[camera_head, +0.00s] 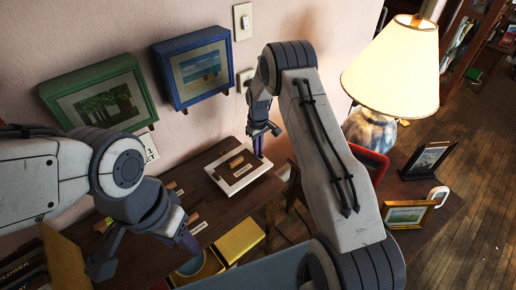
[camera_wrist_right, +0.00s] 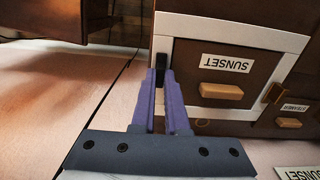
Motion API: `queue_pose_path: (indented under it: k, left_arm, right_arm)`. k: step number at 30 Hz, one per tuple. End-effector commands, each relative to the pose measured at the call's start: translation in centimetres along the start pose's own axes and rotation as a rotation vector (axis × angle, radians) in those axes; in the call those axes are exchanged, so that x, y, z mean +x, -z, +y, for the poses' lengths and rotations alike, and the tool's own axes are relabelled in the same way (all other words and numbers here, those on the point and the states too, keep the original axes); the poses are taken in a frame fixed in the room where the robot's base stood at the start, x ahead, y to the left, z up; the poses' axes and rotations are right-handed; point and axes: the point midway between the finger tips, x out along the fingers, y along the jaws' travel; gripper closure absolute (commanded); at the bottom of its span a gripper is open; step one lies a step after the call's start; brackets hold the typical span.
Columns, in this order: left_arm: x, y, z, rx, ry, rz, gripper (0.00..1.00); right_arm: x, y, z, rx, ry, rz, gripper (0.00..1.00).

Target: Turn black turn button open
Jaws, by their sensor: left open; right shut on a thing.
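In the right wrist view, a small black turn button (camera_wrist_right: 161,66) sits on the left side of a white frame (camera_wrist_right: 230,24). The frame surrounds a brown door (camera_wrist_right: 188,55) with an upside-down SUNSET label and a wooden handle (camera_wrist_right: 221,91). My right gripper (camera_wrist_right: 163,78) has its purple fingertips at the button, shut on it; they cover its lower part. In the head view my right gripper (camera_head: 258,146) is at the far edge of the white frame (camera_head: 269,164), and the button cannot be made out. My left gripper (camera_head: 146,255) is open and empty over the cabinet's left part.
A brown catch (camera_wrist_right: 275,93) is on the frame's right side. Green (camera_head: 142,84) and blue (camera_head: 172,82) framed pictures hang on the wall. A lamp (camera_head: 392,68) and small frames stand at right. A yellow box (camera_head: 240,240) lies below the cabinet front.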

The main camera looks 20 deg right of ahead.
Motion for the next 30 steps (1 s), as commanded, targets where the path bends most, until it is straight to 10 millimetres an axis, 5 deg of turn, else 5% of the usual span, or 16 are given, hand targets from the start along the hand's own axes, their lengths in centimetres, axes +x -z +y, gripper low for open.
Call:
queue_pose_path:
  k: [1,3,4,17,30]
  left_arm:
    - [0.0,0.0,0.0,0.0,0.0,0.0,0.5]
    - [0.0,0.0,0.0,0.0,0.0,0.0,0.5]
    - [0.0,0.0,0.0,0.0,0.0,0.0,0.5]
    - [0.3,0.0,0.0,0.0,0.0,0.0,0.5]
    - [1.6,-0.1,-0.1,0.0,0.0,0.0,0.5]
  right_arm:
    - [-0.1,0.1,0.1,0.0,-0.001,0.002,1.0]
    - [-0.1,0.1,0.0,0.0,-0.001,0.002,0.65]
    - [-0.1,0.1,0.0,0.0,-0.001,0.002,0.57]
    - [-0.9,0.1,0.1,0.001,-0.002,0.003,0.57]
    - [-8.9,0.1,0.1,0.001,-0.002,0.003,0.57]
